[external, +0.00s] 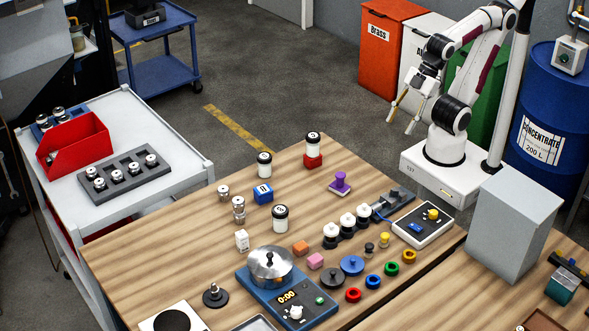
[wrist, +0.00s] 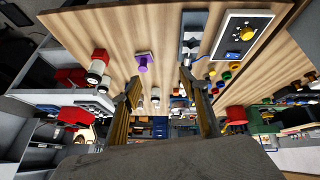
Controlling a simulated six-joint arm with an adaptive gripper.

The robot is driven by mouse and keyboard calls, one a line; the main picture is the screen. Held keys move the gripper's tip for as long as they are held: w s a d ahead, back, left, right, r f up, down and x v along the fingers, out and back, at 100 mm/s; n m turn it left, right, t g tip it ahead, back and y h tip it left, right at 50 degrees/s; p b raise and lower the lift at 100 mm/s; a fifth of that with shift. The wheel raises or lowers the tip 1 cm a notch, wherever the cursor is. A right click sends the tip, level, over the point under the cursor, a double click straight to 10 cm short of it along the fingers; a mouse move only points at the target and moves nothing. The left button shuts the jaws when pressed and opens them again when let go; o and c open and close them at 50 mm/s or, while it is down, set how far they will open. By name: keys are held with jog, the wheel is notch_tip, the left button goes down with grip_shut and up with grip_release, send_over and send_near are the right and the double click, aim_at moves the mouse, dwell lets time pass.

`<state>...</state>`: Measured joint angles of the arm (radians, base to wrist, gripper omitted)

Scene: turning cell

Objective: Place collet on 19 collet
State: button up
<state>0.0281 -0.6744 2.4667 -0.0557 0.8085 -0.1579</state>
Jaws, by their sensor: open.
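Several small silver collets stand on the wooden table in the external view. One collet (external: 224,191) stands by itself near the left edge. Just right of it, two silver pieces, an upper one (external: 238,203) and a lower one (external: 239,216), appear stacked or one behind the other; I cannot tell which. More collets (external: 133,168) sit in a dark grey tray on the cart. No 19 marking is readable. My gripper (external: 402,126) is open and empty, raised near my base at the right, far from the collets. Its spread fingers also show in the wrist view (wrist: 159,80).
White jars with black lids (external: 280,218), a blue block (external: 263,193) and a purple stamp-like piece (external: 340,184) stand around the collets. A blue timer device with a metal bowl (external: 270,268) is in front. A red bin (external: 74,145) is on the cart.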

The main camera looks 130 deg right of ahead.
jog(key=shift+s+a+f+m+g+y, duration=0.15)
jog(key=shift+s+a+m, duration=0.15)
jog(key=shift+s, duration=0.25)
jog(key=shift+s+a+f+m+g+y, duration=0.1)
jog(key=shift+s+a+f+m, duration=0.15)
jog(key=shift+s, duration=0.35)
jog(key=shift+s+a+f+m+g+y, duration=0.1)
jog(key=shift+s+a+m, duration=0.25)
jog(key=shift+s, duration=0.2)
